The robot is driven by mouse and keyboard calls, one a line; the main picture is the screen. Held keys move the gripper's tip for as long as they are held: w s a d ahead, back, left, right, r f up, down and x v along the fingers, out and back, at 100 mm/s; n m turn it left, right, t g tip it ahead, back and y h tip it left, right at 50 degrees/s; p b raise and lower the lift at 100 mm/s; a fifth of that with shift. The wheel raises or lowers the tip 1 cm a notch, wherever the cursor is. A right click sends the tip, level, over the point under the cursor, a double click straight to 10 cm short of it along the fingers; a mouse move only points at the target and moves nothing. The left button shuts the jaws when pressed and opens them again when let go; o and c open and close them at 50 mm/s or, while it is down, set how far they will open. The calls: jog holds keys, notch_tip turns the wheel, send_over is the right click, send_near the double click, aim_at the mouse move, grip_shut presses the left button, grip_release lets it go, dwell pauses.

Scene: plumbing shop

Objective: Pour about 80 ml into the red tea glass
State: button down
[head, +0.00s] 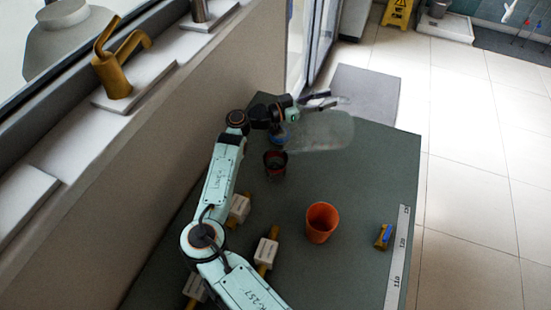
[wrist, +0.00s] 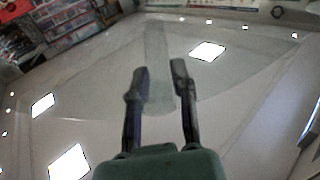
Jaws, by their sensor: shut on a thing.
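A large clear vessel (head: 322,135) lies tilted to nearly horizontal at my gripper (head: 328,101) in the head view. Its wide end is to the right and its other end to the left. In the wrist view the clear vessel (wrist: 158,45) spans between and beyond the two fingers of my gripper (wrist: 160,72), which is shut on it. A small dark red glass (head: 275,164) stands upright on the table, just below the vessel's left end. A blue part (head: 278,136) shows above it; I cannot tell whether liquid flows. The level inside the glass is hidden.
An orange cup (head: 321,223) stands on the dark green table (head: 345,270). A brass fitting with blue (head: 384,237) lies near a ruler strip (head: 398,260) at the right edge. Labelled brass pieces (head: 266,252) lie beside my arm. A wall (head: 150,165) bounds the left.

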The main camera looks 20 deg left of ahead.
aim_at(341, 114)
jog(key=shift+s+a+r+t, duration=0.2)
jog(key=shift+s+a+t, duration=0.1)
jog(key=shift+a, duration=0.05)
dwell(0.5)
jog(key=shift+w+d, duration=0.1)
jog(key=shift+d, duration=0.05)
jog(key=w+d+f+g+y, duration=0.2)
jog(key=d+f, duration=0.1)
jog(key=shift+w+d, duration=0.1)
jog(key=shift+w, duration=0.15)
jog(key=shift+w+d+f+g+y, duration=0.2)
jog(key=shift+w+f+g+y, duration=0.1)
jog(key=shift+f, duration=0.15)
jog(key=shift+w+d+f+g+y, duration=0.2)
jog(key=shift+f+g+y, duration=0.1)
jog(key=shift+f, duration=0.1)
dwell(0.8)
jog(key=shift+w+d+f+y, duration=0.1)
jog(key=shift+d+f+y, duration=0.15)
jog(key=shift+f+y, duration=0.1)
jog(key=w+d+f+g+y, duration=0.6)
jog(key=d+f+y, duration=0.1)
jog(key=f, duration=0.2)
jog(key=shift+b, duration=0.4)
jog(key=shift+d+f, duration=0.1)
